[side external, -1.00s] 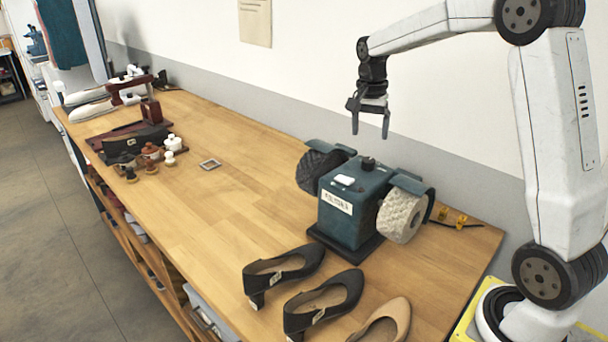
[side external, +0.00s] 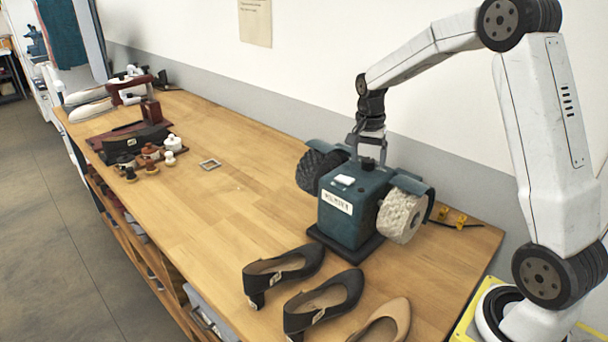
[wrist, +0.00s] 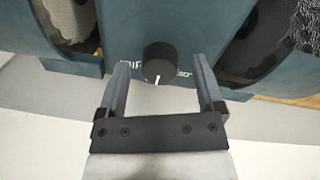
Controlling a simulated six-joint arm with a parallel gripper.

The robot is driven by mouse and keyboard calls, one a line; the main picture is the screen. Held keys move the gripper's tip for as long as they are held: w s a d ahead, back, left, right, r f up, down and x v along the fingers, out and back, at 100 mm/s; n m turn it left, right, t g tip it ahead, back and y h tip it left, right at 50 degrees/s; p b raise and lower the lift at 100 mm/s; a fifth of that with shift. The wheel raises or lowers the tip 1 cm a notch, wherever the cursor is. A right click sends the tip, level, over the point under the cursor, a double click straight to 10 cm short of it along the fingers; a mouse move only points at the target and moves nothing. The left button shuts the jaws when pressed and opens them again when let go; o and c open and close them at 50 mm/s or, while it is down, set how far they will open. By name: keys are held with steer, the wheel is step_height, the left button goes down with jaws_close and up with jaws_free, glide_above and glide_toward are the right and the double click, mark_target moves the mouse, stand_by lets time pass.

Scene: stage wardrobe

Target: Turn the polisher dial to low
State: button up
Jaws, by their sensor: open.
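The polisher (side external: 345,205) is a teal box on a dark base, with a pale buffing wheel (side external: 403,215) on its right and a dark brush wheel (side external: 318,168) on its left. Its black dial (side external: 367,163) is on top, and it also shows in the wrist view (wrist: 159,60) with a white pointer mark toward the gripper side. Lettering beside the dial is partly hidden. My gripper (wrist: 160,72) is open, its two fingers on either side of the dial with gaps showing. In the side view my gripper (side external: 370,150) points down just above the polisher's top.
Two black heeled shoes (side external: 322,302) and a tan shoe (side external: 385,322) lie in front of the polisher. The wall (side external: 330,60) stands close behind it. Jars and brushes (side external: 150,155) are at the far left.

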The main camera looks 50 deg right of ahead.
steer(key=shift+f, duration=0.15)
jaws_close()
steer(key=shift+n, duration=0.5)
steer(key=n, duration=0.5)
steer(key=shift+s, duration=0.1)
steer(key=n, duration=0.6)
stand_by(0.6)
jaws_free()
steer(key=shift+s, duration=0.1)
